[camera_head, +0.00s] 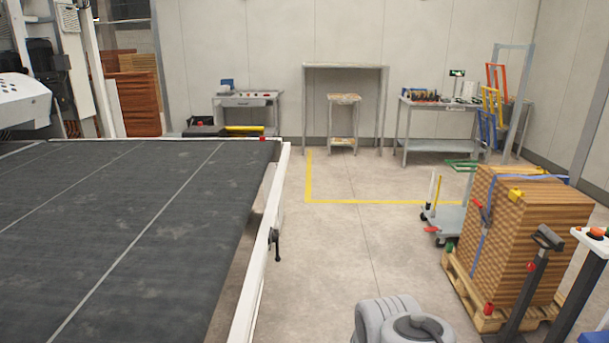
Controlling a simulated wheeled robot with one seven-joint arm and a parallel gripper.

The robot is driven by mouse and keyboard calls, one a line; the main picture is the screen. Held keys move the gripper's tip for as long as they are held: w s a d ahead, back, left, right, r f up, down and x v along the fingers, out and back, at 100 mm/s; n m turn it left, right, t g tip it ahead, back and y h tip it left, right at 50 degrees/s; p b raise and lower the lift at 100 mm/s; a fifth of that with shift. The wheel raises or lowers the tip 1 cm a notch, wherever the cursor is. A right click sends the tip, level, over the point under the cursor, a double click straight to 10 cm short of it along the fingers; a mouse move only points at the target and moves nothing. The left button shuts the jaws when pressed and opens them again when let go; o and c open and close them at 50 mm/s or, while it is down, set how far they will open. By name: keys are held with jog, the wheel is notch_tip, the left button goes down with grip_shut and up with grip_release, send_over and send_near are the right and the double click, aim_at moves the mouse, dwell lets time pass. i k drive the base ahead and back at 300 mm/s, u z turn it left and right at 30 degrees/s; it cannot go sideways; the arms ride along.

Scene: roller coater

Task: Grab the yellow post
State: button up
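A thin upright yellow post (438,190) stands on a low grey wheeled cart (450,222), right of the middle of the view. A white post (432,188) stands close beside it, on its left. The yellow post looks small from here, and I cannot tell how it is fixed to the cart. Grey rounded links of my own arm show at the bottom edge, far in front of the cart. My gripper is not in view.
A dark conveyor bed (120,240) with a white side rail (262,245) fills the left. A strapped stack of brown boards (545,235) on a pallet (460,285) stands right of the cart. Open floor (345,250) lies between conveyor and cart. Workbenches (440,105) line the back wall.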

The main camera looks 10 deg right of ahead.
aim_at(440, 178)
jog(key=z, duration=0.1)
jog(key=i, duration=2.1)
jog(key=z, duration=0.5)
jog(key=i, duration=2.4)
jog(key=z, duration=0.9)
jog(key=i, duration=1.9)
jog(key=z, duration=0.3)
